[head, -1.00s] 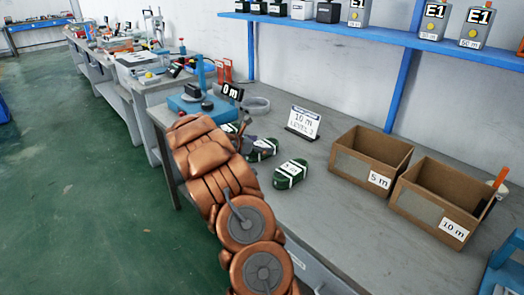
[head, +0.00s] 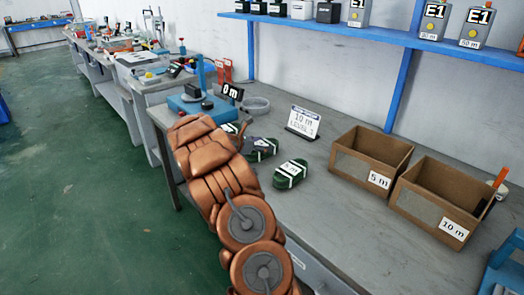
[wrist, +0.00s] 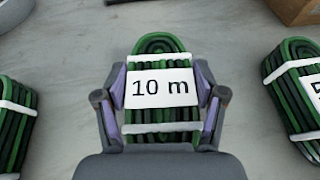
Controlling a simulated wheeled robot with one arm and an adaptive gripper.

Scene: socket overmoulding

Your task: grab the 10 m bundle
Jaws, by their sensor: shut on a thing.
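The 10 m bundle (wrist: 158,88) is a green and black coiled cable with white bands and a white label reading "10 m". In the wrist view my gripper (wrist: 160,92) has a finger on each side of it and is shut on it. In the head view my copper-coloured arm covers part of the bench, and my gripper (head: 250,143) shows only partly beside the middle green bundle (head: 266,146). I cannot tell whether the bundle is clear of the bench.
Another green bundle (head: 291,173) lies to the right, and one (wrist: 14,115) shows at the wrist view's left edge. A "10 m" sign (head: 303,121) stands behind. Cardboard boxes labelled "5 m" (head: 348,169) and "10 m" (head: 425,209) stand to the right.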

